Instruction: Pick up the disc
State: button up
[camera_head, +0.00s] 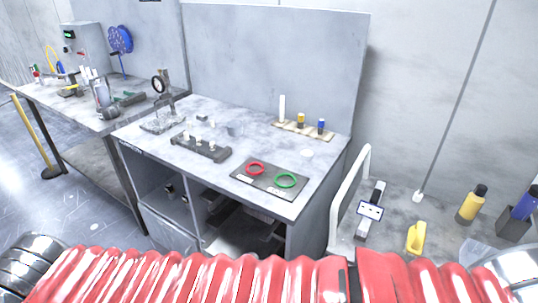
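A pale, flat round disc (307,153) lies on the grey workbench (225,108), right of its middle, close to the right edge. It is small and nearly the colour of the bench top, so its details are hard to make out. Nothing touches it.
A dark plate (270,181) with a red ring (255,168) and a green ring (286,180) lies at the bench front. A wooden rack (303,130) with small bottles stands behind the disc. A dark block (200,147) and a magnifier stand (160,123) are left.

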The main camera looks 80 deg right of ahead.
aim_at(307, 155)
jog(key=z, duration=3.15)
